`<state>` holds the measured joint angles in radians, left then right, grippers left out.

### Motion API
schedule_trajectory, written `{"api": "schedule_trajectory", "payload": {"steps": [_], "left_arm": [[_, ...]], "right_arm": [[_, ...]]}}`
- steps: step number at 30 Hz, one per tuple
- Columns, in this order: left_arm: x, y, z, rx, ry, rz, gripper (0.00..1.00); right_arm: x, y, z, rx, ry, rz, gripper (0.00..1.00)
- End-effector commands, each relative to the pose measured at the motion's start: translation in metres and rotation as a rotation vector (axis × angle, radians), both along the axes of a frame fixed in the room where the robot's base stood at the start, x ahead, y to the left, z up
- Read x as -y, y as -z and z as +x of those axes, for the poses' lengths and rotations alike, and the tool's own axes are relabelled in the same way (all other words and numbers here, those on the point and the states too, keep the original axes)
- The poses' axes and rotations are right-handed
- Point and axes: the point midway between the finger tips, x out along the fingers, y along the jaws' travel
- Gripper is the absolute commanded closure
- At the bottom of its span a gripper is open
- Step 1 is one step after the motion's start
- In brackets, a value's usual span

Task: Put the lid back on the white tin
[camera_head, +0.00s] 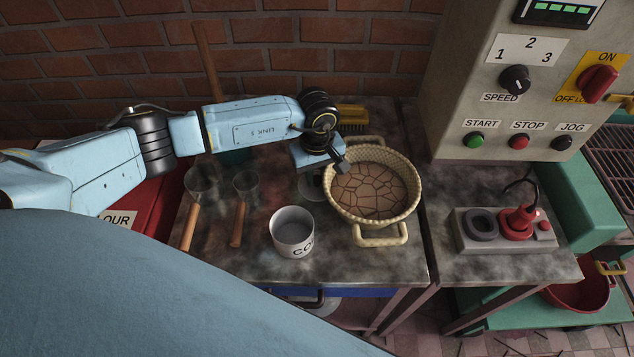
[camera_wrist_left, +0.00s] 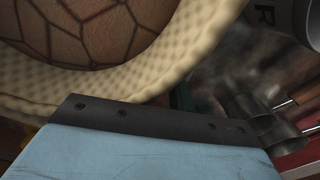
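The white tin (camera_head: 292,238) stands upright and open on the stone-topped table, with dark letters on its side, partly out of sight. My left gripper (camera_head: 342,164) is above the back left rim of the woven basket, behind and right of the tin and apart from it. Whether its fingers are open or shut is unclear. A pale round item (camera_head: 311,188) shows partly below the gripper; I cannot tell whether it is the lid. No lid is clearly visible. The wrist view shows the basket (camera_wrist_left: 190,50) close by, but no fingertips. My right gripper is out of view.
The two-handled basket (camera_head: 413,205) holds a cracked brown mass. Two scoops with wooden handles (camera_head: 190,228) (camera_head: 238,225) lie left of the tin. A yellow brush (camera_head: 352,118) lies behind the basket. A control cabinet (camera_head: 455,90) stands right. The table's front strip is clear.

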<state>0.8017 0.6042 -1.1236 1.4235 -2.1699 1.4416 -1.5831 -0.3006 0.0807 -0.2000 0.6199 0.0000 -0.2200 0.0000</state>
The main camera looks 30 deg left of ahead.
Motion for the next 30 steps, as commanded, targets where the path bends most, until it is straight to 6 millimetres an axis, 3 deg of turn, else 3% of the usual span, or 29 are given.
{"api": "schedule_trajectory", "payload": {"steps": [14, 21, 29, 30], "left_arm": [[0.0, -0.001, 0.0, 0.0, 0.0, 0.0, 1.0], [-0.001, -0.015, 0.001, 0.003, 0.0, 0.0, 1.0], [-0.041, -0.011, -0.019, -0.001, -0.002, 0.003, 1.0], [-0.037, -0.025, -0.016, 0.006, 0.002, -0.001, 1.0]], "right_arm": [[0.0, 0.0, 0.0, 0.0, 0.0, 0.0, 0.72], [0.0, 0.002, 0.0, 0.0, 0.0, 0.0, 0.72], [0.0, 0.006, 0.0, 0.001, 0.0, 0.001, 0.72], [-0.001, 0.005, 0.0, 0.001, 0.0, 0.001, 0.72]]}}
